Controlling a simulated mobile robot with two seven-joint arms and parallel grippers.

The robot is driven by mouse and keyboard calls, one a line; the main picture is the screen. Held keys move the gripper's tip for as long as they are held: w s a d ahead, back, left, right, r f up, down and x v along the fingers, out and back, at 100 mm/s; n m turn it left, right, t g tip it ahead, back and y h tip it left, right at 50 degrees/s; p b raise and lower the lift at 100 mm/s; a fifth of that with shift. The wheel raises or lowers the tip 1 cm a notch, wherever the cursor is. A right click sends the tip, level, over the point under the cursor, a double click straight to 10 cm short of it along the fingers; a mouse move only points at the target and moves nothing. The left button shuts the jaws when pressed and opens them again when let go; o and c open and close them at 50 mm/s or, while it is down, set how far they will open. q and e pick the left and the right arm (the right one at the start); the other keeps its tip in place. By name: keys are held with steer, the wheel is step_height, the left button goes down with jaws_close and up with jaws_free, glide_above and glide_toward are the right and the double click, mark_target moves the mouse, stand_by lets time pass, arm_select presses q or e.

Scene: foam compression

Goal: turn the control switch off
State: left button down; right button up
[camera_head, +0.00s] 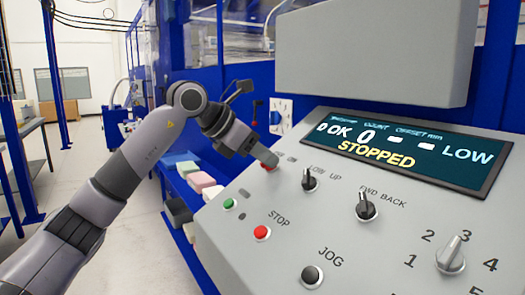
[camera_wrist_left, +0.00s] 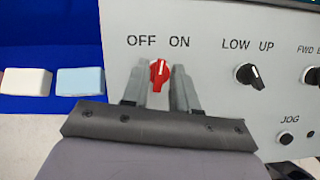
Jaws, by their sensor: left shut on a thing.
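The control switch is a red knob (camera_wrist_left: 158,74) with a white mark, under the labels OFF and ON in the left wrist view. Its mark stands nearly upright, leaning slightly toward ON. My left gripper (camera_wrist_left: 158,88) has one finger on each side of the knob and is shut on it. In the head view my left gripper (camera_head: 266,158) reaches the upper left of the sloped control panel (camera_head: 330,225), and its fingers hide most of the knob. My right gripper is in neither view.
A LOW/UP knob (camera_head: 309,180) sits just right of the switch, with a FWD/BACK knob (camera_head: 366,207) beyond it. Below are a green button (camera_head: 229,204) and a red STOP button (camera_head: 262,232). The display (camera_head: 405,150) reads STOPPED. Foam blocks (camera_head: 200,181) lie left of the panel.

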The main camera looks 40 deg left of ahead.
arm_select(q)
steer(key=n+y, duration=0.1)
steer(key=n, duration=0.2)
steer(key=n+y+p, duration=0.1)
steer(key=n, duration=0.2)
steer(key=shift+d+t, duration=0.1)
steer(key=shift+t, duration=0.2)
steer(key=shift+n+y+p, duration=0.3)
steer(key=shift+n+y, duration=0.5)
steer(key=shift+n, duration=1.5)
steer(key=c, duration=1.2)
jaws_free()
steer(key=v, duration=0.7)
steer(key=shift+b, duration=0.35)
